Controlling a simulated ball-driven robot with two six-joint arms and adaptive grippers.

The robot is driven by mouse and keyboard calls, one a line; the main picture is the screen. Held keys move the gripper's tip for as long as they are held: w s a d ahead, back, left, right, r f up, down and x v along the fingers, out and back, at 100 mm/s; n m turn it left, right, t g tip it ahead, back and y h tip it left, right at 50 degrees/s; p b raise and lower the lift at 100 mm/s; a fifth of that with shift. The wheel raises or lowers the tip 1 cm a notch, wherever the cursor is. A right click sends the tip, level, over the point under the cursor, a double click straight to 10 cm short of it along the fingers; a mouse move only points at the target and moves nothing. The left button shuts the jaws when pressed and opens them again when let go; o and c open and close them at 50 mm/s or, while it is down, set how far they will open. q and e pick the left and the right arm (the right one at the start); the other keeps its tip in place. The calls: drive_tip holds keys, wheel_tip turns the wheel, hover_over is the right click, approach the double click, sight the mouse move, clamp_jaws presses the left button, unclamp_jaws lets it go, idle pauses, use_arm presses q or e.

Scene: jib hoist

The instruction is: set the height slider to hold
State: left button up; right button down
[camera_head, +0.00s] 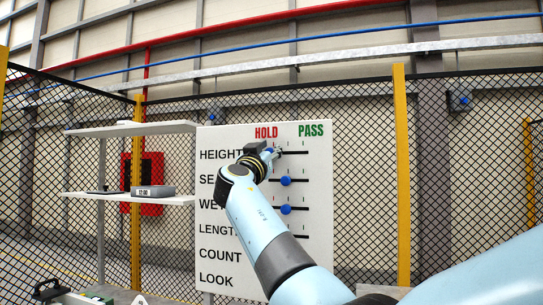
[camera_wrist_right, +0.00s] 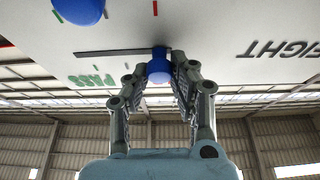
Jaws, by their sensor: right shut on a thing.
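The white board (camera_head: 315,265) has red HOLD and green PASS headings and rows labelled from HEIGHT down to LOOK. My right gripper (camera_head: 272,151) is at the HEIGHT row, under the HOLD heading, and partly covers that slider. In the right wrist view, where the board shows upside down, the right gripper (camera_wrist_right: 160,75) is shut on the blue height knob (camera_wrist_right: 159,71). The knob is at the end of its dark slot (camera_wrist_right: 110,52) nearest the HEIGHT label, away from the PASS side. My left gripper is not in view.
A shelf (camera_head: 130,199) with a grey box (camera_head: 152,191) stands left of the board. Mesh fence and yellow posts (camera_head: 401,180) are behind.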

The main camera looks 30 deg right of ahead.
drive_tip(key=c, duration=1.6)
unclamp_jaws()
drive_tip(key=o, duration=0.5)
drive_tip(key=shift+w+a, duration=0.2)
drive_tip(key=shift+s, duration=0.1)
drive_tip(key=v, duration=0.7)
drive_tip(key=shift+s+a+f, duration=0.1)
drive_tip(key=shift+f, duration=0.1)
